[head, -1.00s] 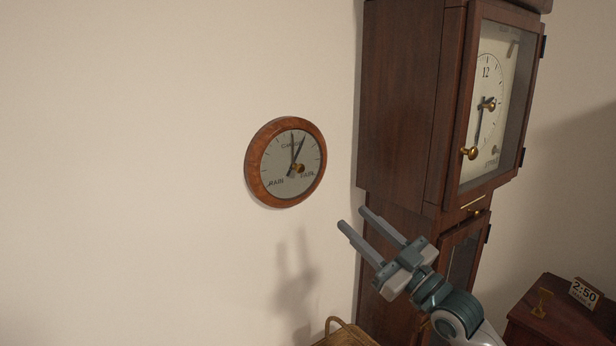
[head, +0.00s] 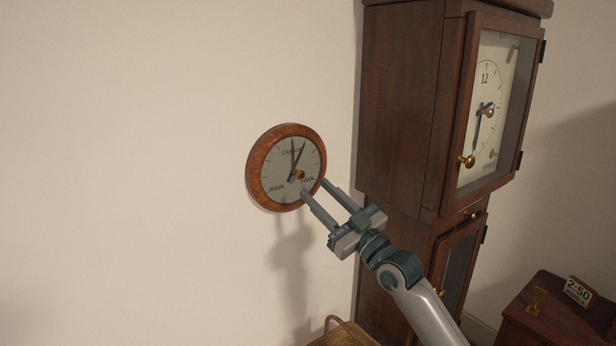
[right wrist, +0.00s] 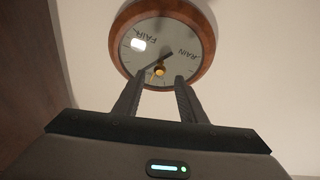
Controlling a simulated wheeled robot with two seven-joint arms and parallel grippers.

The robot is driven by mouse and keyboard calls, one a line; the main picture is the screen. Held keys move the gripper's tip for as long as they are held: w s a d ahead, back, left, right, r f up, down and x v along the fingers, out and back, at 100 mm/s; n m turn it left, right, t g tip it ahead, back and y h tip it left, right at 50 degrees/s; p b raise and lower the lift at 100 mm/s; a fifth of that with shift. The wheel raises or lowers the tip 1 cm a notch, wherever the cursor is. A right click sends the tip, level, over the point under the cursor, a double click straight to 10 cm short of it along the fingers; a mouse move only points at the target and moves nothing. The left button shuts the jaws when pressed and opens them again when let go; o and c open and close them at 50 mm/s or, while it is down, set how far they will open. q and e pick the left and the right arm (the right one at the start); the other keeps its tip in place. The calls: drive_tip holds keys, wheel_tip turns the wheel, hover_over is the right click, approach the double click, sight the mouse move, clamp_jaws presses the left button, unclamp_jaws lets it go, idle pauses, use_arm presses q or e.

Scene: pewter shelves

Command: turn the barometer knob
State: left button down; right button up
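The round barometer (head: 256,168) with a reddish wooden rim hangs on the wall in the head view. Its pale dial has two dark hands and a small brass knob (head: 299,174) near the middle. My right gripper (head: 313,187) is open, its two fingers pointing up and left at the lower right of the dial. In the right wrist view the barometer (right wrist: 207,62) appears upside down. The knob (right wrist: 159,71) shows between and beyond the two fingertips (right wrist: 157,80), with nothing held. I cannot tell the exact gap to the knob. My left gripper is not in view.
A tall dark wooden clock (head: 405,110) stands right of the barometer, close to my right arm. A low wooden cabinet (head: 550,325) with a 2:50 card (head: 578,291) is at the lower right. A basket (head: 345,335) sits at the bottom. The wall to the left is bare.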

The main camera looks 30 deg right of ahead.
sight(303, 177)
drive_tip(key=shift+p+x, duration=0.65)
drive_tip(key=shift+x, duration=1.75)
drive_tip(key=shift+c, duration=0.4)
clamp_jaws()
